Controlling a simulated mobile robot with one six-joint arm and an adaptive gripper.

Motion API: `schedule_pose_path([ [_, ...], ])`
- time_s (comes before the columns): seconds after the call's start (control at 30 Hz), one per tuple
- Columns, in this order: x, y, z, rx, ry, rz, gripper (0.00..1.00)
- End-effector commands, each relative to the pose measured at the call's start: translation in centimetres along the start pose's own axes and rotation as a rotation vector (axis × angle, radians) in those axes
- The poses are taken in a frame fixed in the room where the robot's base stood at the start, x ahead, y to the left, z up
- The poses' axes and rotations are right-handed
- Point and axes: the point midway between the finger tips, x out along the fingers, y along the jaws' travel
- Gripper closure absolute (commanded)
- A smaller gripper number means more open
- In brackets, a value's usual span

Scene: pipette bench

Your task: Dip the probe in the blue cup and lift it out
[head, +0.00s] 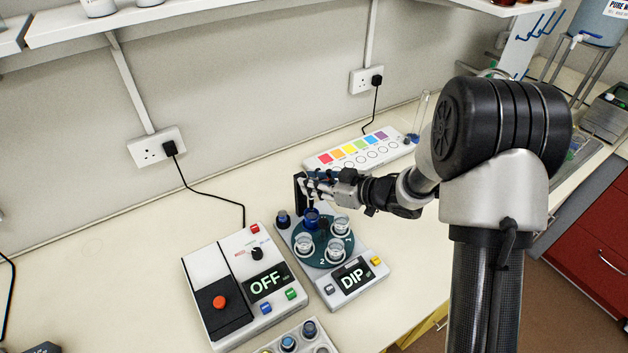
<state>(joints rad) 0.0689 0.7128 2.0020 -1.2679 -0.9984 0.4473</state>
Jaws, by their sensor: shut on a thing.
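The blue cup (311,219) stands at the back of a round teal turntable (321,256) on a white device. Its display reads DIP. My gripper (309,186) is just above the blue cup, reaching in from the right. It is shut on the probe, of which little shows. A dark upright part (299,192) is at the gripper's fingers; I cannot tell if it is the probe's body. The probe's lower end is small and hidden, so I cannot tell whether it is inside the cup.
Several clear cups (335,250) share the turntable. A white box (238,283) with an OFF display and red button stands to the left. A colour-chart strip (362,149) lies behind. A vial rack (290,343) is in front. The bench at far left is mostly clear.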

Motion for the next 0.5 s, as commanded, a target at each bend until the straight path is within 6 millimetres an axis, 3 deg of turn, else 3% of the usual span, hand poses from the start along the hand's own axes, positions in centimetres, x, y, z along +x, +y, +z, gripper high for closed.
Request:
schedule_pose_path([
  [0.2,0.0,0.18,-0.54,-0.006,0.014,0.002,1.0],
  [0.23,0.0,0.18,-0.56,-0.006,0.014,0.002,0.78],
  [0.5,0.01,0.14,-0.39,-0.005,0.01,0.002,0.62],
])
